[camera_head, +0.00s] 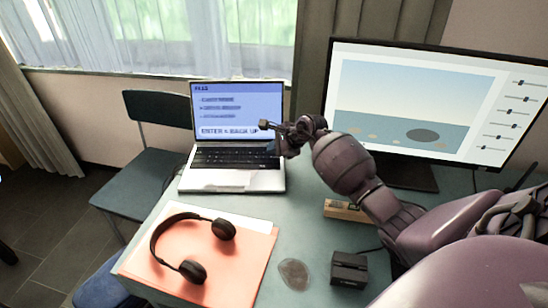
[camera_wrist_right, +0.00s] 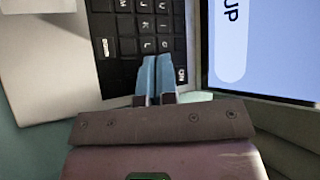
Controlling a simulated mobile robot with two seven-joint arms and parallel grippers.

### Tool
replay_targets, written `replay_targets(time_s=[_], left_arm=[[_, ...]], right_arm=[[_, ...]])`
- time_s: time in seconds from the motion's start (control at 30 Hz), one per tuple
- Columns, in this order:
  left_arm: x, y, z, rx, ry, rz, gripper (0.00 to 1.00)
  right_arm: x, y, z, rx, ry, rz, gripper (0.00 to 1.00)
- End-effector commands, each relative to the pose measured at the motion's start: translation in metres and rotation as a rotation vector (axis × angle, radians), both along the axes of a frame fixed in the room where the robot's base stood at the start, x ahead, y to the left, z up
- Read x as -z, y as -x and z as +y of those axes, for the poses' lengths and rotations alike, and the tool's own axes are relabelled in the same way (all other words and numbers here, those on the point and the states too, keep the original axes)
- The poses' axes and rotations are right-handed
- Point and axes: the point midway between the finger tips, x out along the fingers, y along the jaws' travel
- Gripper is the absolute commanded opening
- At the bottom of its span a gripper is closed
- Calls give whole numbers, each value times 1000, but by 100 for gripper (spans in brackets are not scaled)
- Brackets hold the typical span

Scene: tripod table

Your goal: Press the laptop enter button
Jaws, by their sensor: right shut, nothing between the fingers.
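The open laptop (camera_head: 235,180) stands on the table, its black keyboard (camera_head: 225,158) facing up. Its lit screen (camera_head: 238,105) reads "ENTER = BACK UP" at the bottom. My right gripper (camera_head: 272,148) is at the right end of the keyboard, in front of the screen's lower right. In the right wrist view, its two blue fingers (camera_wrist_right: 157,62) are shut together, with nothing between them, over the edge keys of the keyboard (camera_wrist_right: 145,25). The fingers hide some keys. I cannot tell which key is enter, or whether the tips touch a key. My left gripper is not in view.
A large monitor (camera_head: 430,100) stands at the right behind my right arm. Black headphones (camera_head: 222,229) lie on an orange folder (camera_head: 228,262). A small black box (camera_head: 348,268), a clear round object (camera_head: 294,273) and a wooden block (camera_head: 345,210) are on the table. A chair (camera_head: 145,185) stands left.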

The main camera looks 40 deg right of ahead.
Motion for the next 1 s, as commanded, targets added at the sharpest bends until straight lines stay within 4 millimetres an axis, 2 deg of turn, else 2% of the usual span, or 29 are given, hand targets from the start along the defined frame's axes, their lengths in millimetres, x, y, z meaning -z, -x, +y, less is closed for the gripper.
replay_targets(time_s=[0.63, 1.0], left_arm=[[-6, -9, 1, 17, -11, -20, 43], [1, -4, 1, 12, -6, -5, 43]], right_arm=[[0, 0, 0, 0, 0, 0, 0], [5, 0, -1, 0, 1, 3, 0]])
